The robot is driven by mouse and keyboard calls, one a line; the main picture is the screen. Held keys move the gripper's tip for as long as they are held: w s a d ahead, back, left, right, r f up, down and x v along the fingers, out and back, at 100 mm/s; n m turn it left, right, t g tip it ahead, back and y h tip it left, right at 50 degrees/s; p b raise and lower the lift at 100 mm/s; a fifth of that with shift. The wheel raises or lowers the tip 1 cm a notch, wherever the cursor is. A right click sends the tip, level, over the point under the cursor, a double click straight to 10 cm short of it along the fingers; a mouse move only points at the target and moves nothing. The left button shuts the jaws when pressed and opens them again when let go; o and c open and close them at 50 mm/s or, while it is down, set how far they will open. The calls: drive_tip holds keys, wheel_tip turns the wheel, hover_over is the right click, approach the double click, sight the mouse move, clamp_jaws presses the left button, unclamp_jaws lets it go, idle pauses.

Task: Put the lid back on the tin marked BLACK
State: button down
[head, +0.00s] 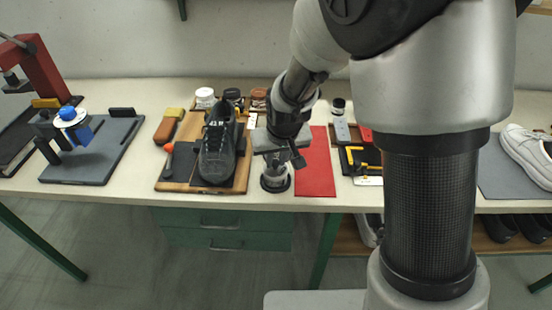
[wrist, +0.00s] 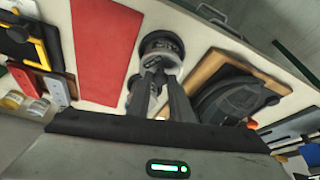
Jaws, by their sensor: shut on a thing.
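A round, dark-ringed tin (head: 275,184) stands near the bench's front edge, between the shoe board and the red mat. It also shows in the wrist view (wrist: 162,40); no marking on it is readable. My gripper (head: 280,163) points down right over it. In the wrist view the fingers (wrist: 157,68) are close together on a small pale round piece (wrist: 172,68), which looks like the lid. The fingers hide much of it. I cannot tell whether the lid touches the tin.
A black shoe (head: 216,150) stands on a wooden board (head: 172,185) just left. The red mat (head: 315,165) lies flat and bare to the right. Several jars, including a white-topped one (head: 205,96), stand behind the shoe. A tray with a yellow-handled tool (head: 352,158) is further right.

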drive_tip(key=c, duration=1)
unclamp_jaws()
drive_tip(key=shift+r+p, duration=2.55)
drive_tip(key=shift+r, duration=0.95)
drive_tip(key=shift+c, duration=0.4)
clamp_jaws()
drive_tip(key=shift+f, duration=0.2)
